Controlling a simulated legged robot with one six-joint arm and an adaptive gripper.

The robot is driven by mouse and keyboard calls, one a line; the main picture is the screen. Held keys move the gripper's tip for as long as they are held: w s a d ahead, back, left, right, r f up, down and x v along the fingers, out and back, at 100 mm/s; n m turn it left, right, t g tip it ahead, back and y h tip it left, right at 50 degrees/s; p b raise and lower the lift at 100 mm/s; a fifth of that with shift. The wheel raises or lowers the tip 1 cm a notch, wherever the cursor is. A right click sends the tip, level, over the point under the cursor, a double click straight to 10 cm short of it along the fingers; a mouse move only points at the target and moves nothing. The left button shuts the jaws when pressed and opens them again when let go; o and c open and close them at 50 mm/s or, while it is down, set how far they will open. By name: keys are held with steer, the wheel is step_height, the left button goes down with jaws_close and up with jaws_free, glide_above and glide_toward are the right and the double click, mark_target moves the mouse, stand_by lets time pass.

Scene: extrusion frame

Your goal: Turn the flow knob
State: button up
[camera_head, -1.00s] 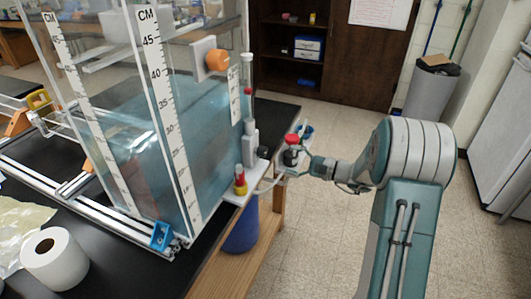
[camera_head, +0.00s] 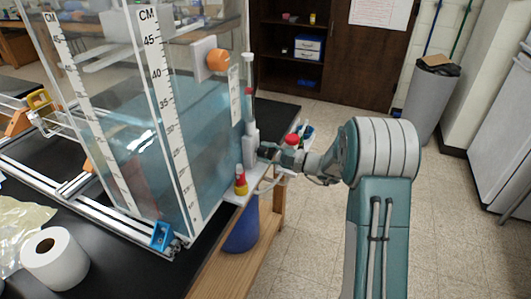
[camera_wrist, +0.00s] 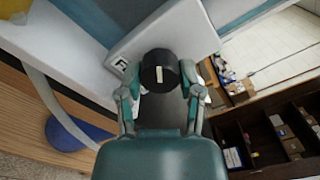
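The flow knob (camera_wrist: 159,72) is round and black with a pale line across its face, seen in the wrist view. It sits on the pale block of a flowmeter (camera_head: 250,148) at the tank's right side. The line runs nearly up and down in the picture. My gripper (camera_wrist: 160,70) has one finger on each side of the knob and looks open, with narrow gaps beside it. In the head view my gripper (camera_head: 268,152) reaches the flowmeter from the right and mostly hides the knob.
The clear water tank (camera_head: 210,130) with its centimetre scales stands left of the flowmeter. A red-and-yellow fitting (camera_head: 241,182) is just below. A red-topped item (camera_head: 291,140) is close to my wrist. A blue bin (camera_head: 242,232) stands under the table edge.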

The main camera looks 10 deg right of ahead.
jaws_close()
steer(key=shift+m, duration=1.4)
steer(key=o, duration=1.1)
jaws_free()
steer(key=shift+a, duration=0.1)
steer(key=shift+c, duration=0.2)
steer(key=v, duration=1.2)
steer(key=shift+w+f, duration=0.1)
